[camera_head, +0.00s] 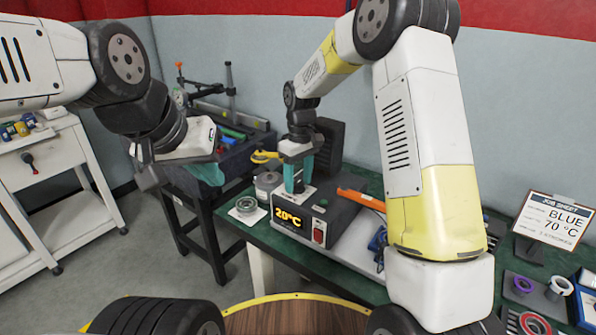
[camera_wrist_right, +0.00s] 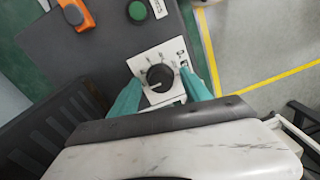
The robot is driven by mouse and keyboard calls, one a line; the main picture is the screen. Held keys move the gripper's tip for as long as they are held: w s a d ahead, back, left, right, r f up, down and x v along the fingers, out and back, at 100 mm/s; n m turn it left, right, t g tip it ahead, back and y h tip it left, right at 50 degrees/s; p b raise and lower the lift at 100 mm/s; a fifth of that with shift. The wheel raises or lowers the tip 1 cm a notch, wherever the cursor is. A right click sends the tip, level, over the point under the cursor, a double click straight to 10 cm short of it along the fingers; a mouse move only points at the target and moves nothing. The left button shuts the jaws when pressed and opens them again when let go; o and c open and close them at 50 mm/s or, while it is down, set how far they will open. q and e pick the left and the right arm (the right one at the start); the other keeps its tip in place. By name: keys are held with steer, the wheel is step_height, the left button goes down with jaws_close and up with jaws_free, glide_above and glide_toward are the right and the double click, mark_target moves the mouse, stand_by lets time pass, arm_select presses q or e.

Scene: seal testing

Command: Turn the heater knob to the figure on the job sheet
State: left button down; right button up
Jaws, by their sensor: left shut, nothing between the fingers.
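The heater is a dark grey box with a display (camera_head: 289,217) reading 20°C. Its black knob (camera_wrist_right: 160,77) sits on a white dial plate in the right wrist view. My right gripper (camera_head: 298,178) points down over the heater. In its wrist view its teal fingers stand on either side of the knob, with small gaps showing, so it looks open. In the head view the fingers hide the knob. My left gripper (camera_head: 207,173) is shut and empty, away from the heater, in front of the dark bin.
A red switch (camera_head: 319,232) is on the heater's front, and a green button (camera_wrist_right: 137,11) is on its top. An orange-handled tool (camera_head: 361,199) lies beside the heater. A round metal part (camera_head: 246,205) rests left of it. Coloured rings (camera_head: 522,285) sit at the right.

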mark_target(299, 182)
step_height(299, 182, up, 8)
steer(key=shift+w+d+f, duration=0.1)
steer(key=shift+f, duration=0.1)
steer(key=shift+r, duration=0.1)
stand_by(0.3)
steer(key=shift+d+r, duration=0.15)
steer(key=shift+r, duration=0.1)
steer(key=s+d+r+m+t+y, duration=0.1)
steer(key=s+d+r+m+t, duration=0.25)
steer(key=s+d+r, duration=0.7)
steer(key=s+d+m+t, duration=0.1)
steer(key=s+m, duration=0.1)
steer(key=s, duration=0.6)
steer(key=s+d+m+t+y, duration=0.1)
steer(key=s+m+t, duration=0.1)
steer(key=s, duration=0.6)
steer(key=shift+s+d+r+m, duration=0.2)
steer(key=shift+d+m, duration=0.05)
steer(key=shift+m, duration=0.1)
